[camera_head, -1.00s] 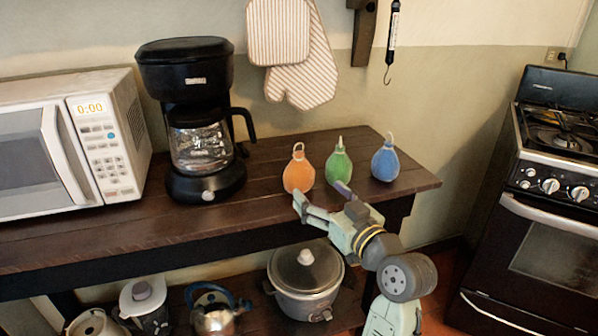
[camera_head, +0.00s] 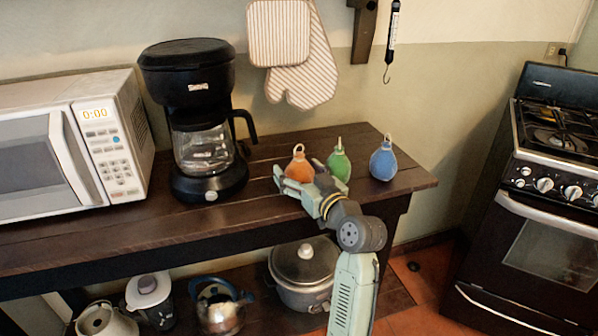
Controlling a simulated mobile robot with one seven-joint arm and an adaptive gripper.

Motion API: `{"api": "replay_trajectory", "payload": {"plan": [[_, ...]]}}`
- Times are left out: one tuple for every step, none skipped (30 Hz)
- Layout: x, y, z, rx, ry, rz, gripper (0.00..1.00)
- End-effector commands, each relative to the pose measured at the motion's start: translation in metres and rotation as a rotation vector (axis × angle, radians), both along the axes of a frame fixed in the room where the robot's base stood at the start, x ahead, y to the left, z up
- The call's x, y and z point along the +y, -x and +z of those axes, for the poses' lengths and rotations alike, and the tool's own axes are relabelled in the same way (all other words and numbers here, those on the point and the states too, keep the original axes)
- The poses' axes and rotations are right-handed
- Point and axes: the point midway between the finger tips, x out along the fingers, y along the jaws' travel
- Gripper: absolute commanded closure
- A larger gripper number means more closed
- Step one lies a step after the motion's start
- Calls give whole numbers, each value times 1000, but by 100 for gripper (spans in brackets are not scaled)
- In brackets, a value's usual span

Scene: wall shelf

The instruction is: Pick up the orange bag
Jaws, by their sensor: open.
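The orange bag (camera_head: 299,168), a small pear-shaped pouch with a loop on top, stands upright on the dark wooden shelf (camera_head: 135,222). My gripper (camera_head: 296,172) is open right at the bag, one finger to its left and the other to its right. The fingers and palm hide the lower part of the bag. I cannot tell whether the fingers touch it. A green bag (camera_head: 339,164) stands just right of the gripper, close to its right finger. A blue bag (camera_head: 383,161) stands farther right.
A black coffee maker (camera_head: 200,120) stands left of the bags, and a white microwave (camera_head: 72,140) beyond it. Striped oven mitts (camera_head: 303,75) hang on the wall above. A pot (camera_head: 303,270) sits on the lower shelf. A stove (camera_head: 540,220) is at the right.

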Motion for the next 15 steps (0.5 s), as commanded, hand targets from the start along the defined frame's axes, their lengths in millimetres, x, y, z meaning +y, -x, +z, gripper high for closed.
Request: {"api": "replay_trajectory", "payload": {"plan": [[0,0,0,0,0,0,26],[0,0,0,0,0,0,26],[0,0,0,0,0,0,26],[0,0,0,0,0,0,26],[0,0,0,0,0,0,28],[0,0,0,0,0,0,30],[0,0,0,0,0,0,32],[0,0,0,0,0,0,34],[0,0,0,0,0,0,37],[0,0,0,0,0,0,39],[0,1,0,0,0,0,41],[0,1,0,0,0,0,44],[0,1,0,0,0,0,45],[0,1,0,0,0,1,48],[0,1,0,0,0,0,50]]}}
